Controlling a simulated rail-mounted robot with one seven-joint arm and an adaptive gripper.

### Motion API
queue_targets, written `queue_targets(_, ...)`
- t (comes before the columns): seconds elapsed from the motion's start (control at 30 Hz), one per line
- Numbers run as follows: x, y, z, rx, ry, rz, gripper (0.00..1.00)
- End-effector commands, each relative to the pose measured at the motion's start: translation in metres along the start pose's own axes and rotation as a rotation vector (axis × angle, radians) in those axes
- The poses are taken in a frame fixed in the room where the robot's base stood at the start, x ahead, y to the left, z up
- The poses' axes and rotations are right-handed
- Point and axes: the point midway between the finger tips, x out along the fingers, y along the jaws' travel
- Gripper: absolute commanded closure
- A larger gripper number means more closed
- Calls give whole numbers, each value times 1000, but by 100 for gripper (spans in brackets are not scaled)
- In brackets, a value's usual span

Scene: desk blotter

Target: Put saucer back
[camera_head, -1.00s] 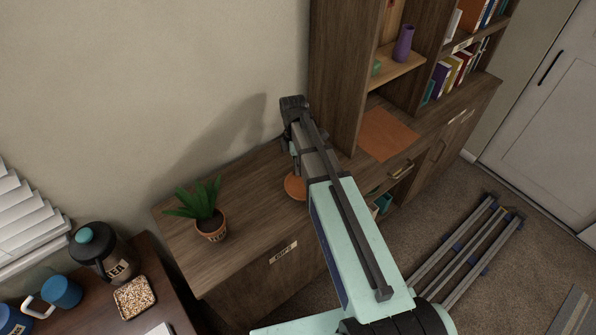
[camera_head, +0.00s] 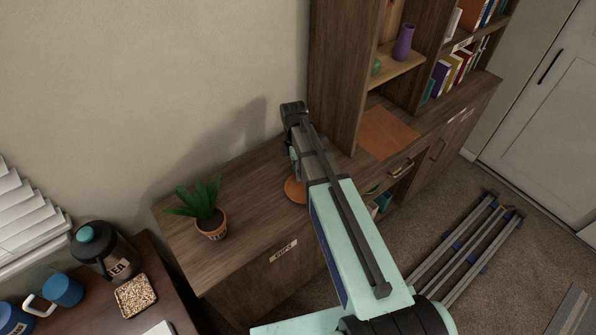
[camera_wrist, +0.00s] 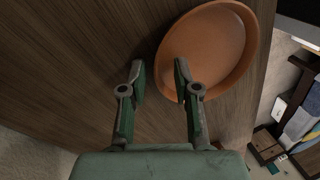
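The saucer (camera_head: 294,190) is a round, shallow terracotta-orange dish on the wooden cabinet top, partly hidden by my arm in the head view. In the wrist view the saucer (camera_wrist: 212,45) fills the upper middle, with its raised rim in full view except behind a finger. My gripper (camera_wrist: 160,76) is open, its two fingers apart. The saucer's left rim shows between the fingertips; the right fingertip overlaps the saucer and the left one is outside it. I cannot tell whether either finger touches it. The potted plant (camera_head: 211,222) stands upright in a labelled terracotta pot to the left.
The cabinet top (camera_head: 250,185) is bare between plant and saucer. The wall is close behind. A lower desk with a tea jug (camera_head: 100,252) is at the left.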

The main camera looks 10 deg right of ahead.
Motion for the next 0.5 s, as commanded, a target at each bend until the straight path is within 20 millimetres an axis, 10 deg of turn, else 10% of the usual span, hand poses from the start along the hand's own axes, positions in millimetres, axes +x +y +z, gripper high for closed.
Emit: queue_targets(0.5,-56,1,0,0,0,3,69)
